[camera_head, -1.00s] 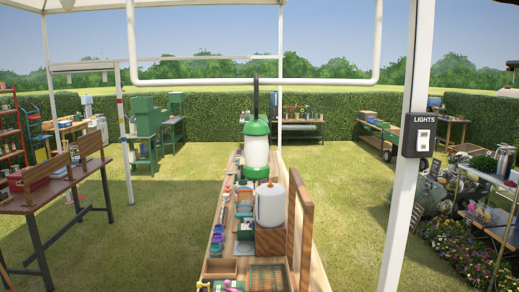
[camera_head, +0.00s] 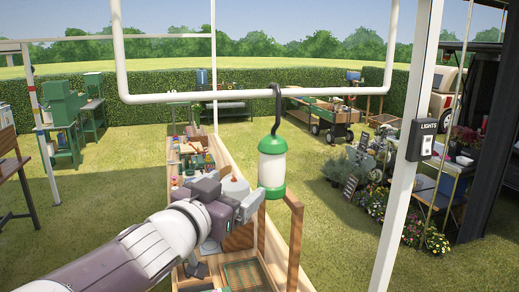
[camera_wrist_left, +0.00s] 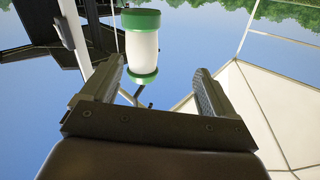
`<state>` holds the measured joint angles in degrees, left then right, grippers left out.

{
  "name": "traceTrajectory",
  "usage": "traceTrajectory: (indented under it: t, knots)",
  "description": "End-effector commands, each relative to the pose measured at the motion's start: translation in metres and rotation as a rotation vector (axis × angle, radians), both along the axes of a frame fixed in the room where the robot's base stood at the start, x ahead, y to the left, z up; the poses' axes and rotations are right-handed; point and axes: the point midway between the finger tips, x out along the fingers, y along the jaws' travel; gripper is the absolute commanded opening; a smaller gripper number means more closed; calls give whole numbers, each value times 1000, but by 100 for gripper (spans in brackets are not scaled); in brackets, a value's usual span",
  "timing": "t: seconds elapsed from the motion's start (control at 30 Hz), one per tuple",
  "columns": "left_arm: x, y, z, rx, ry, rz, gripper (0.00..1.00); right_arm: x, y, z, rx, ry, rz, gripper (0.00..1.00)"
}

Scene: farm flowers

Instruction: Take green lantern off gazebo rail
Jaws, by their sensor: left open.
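The green lantern (camera_head: 272,165), white with green top and bottom, hangs upright by a dark hook from the white gazebo rail (camera_head: 190,96). My left gripper (camera_head: 248,202) is open, just left of and below the lantern in the head view, apart from it. In the left wrist view the lantern (camera_wrist_left: 142,48) appears upside down beyond the open fingers of the left gripper (camera_wrist_left: 158,70), nearer the left finger. Nothing is held between the fingers. My right gripper is in no view.
A white post with a lights switch box (camera_head: 422,140) stands to the right. Open grass lies on both sides.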

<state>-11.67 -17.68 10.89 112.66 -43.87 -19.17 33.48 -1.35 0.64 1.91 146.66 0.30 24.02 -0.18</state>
Motion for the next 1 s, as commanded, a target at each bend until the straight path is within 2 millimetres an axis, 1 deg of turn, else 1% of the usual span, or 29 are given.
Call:
traceTrajectory:
  t: [0.07, 0.13, 0.3, 0.4, 0.47, 0.57, 0.67, 0.73, 0.83, 1.0]
  knots:
    - [-1, -8, 6, -41, -14, -37, 88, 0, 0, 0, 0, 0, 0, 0]
    - [6, -13, 8, -68, -6, -42, 88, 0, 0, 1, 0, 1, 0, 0]
    - [42, -30, 7, -71, -1, -40, 88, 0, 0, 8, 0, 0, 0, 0]
    - [57, -38, 7, -70, 0, -39, 88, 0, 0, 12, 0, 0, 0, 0]
    - [62, -40, 7, -70, -1, -38, 88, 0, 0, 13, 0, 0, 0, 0]
    - [75, -46, 9, -70, 0, -37, 88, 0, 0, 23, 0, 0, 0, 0]
    - [94, -54, 10, -69, 2, -37, 88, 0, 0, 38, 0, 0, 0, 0]
    - [104, -59, 8, -68, 1, -38, 88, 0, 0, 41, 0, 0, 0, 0]
    - [111, -63, 6, -69, -1, -37, 88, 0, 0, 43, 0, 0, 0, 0]
    - [111, -63, 4, -69, -1, -36, 88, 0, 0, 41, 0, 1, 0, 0]
